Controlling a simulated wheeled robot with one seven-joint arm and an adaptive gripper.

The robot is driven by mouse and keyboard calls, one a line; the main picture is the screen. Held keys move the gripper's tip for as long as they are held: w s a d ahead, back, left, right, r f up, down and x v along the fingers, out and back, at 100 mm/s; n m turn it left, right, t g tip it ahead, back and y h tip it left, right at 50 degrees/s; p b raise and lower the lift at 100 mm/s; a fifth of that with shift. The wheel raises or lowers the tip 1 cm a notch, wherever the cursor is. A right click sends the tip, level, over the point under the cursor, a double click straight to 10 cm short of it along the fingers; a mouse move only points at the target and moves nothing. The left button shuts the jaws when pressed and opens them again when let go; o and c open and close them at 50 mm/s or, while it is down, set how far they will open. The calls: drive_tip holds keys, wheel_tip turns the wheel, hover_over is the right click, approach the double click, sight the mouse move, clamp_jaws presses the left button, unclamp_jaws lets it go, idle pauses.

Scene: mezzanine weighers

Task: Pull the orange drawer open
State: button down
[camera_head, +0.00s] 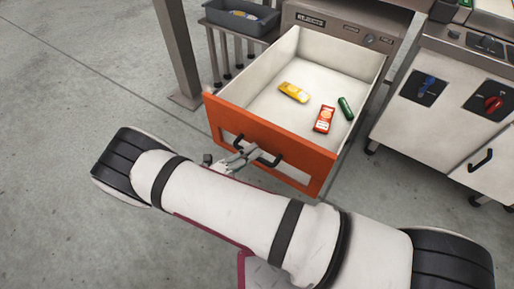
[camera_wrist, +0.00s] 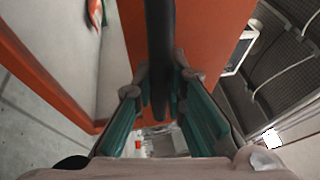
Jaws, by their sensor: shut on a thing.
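The orange drawer (camera_head: 290,152) stands pulled well out of its grey cabinet, with its white inside showing from above. Its front is orange and carries a dark bar handle (camera_head: 258,150). My gripper (camera_head: 238,160) is at the handle, partly hidden by my arm in the head view. In the wrist view the dark handle bar (camera_wrist: 159,50) runs between the two green-padded fingers (camera_wrist: 160,105), and they are shut on it. The orange front (camera_wrist: 205,45) fills much of that view beyond the fingers.
Inside the drawer lie a yellow item (camera_head: 294,92), a red packet (camera_head: 324,119) and a green item (camera_head: 346,108). A grey bin (camera_head: 241,17) stands behind at the left. A white cabinet (camera_head: 440,110) with knobs stands at the right. The floor at the left is clear.

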drive_tip(key=shift+s+a, duration=0.75)
drive_tip(key=shift+s, duration=0.15)
drive_tip(key=c, duration=1.6)
unclamp_jaws()
drive_tip(key=v, duration=1.2)
